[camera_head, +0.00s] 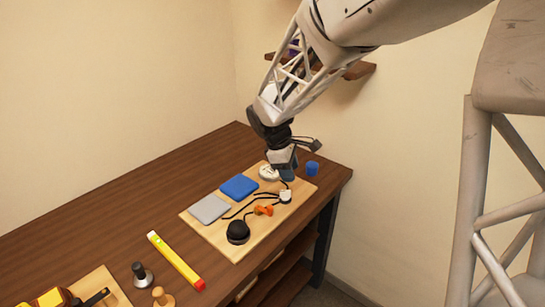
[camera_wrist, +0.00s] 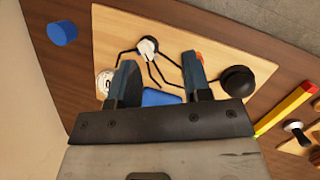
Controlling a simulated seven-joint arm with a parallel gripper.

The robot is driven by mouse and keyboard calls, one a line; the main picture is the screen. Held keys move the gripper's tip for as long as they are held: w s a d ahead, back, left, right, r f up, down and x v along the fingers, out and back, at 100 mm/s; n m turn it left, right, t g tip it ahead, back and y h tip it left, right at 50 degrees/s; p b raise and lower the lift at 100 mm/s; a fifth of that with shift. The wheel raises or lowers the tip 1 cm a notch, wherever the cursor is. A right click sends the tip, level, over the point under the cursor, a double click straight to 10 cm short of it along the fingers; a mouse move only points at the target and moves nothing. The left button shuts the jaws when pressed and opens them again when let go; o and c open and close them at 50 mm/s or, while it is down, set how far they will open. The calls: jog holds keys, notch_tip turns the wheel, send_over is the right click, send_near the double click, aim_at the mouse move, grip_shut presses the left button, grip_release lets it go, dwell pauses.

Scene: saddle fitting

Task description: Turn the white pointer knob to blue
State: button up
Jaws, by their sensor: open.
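A light wooden board (camera_head: 212,235) carries the fittings. A small white knob-like piece (camera_head: 285,196) stands near its right edge, and it also shows in the wrist view (camera_wrist: 148,47) with dark lines running from it. A round white piece with dark marks (camera_head: 267,173) sits at the far end; in the wrist view (camera_wrist: 104,84) my left finger partly covers it. I cannot tell for sure which one is the pointer knob, and no blue mark is readable. My gripper (camera_head: 284,168) is open and empty above the far end; its fingers (camera_wrist: 159,62) straddle dark lines.
On the board are a blue pad (camera_head: 239,187), a grey pad (camera_head: 209,209), a black dome (camera_head: 238,232) and an orange piece (camera_head: 263,210). A blue cylinder (camera_head: 312,168) stands beyond the board. A yellow-red bar (camera_head: 175,260) and a black-topped peg (camera_head: 142,274) are nearer.

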aim_at(285, 191)
jog(key=w+a+f+n+h, duration=0.1)
jog(key=w+a+f+n, duration=0.2)
jog(key=w+f, duration=0.2)
jog(key=shift+w+a+f, duration=0.2)
jog(key=shift+w+f, duration=0.1)
jog(key=shift+w, duration=0.3)
jog(key=shift+x, duration=3.85)
jog(key=shift+s, duration=0.1)
grip_shut()
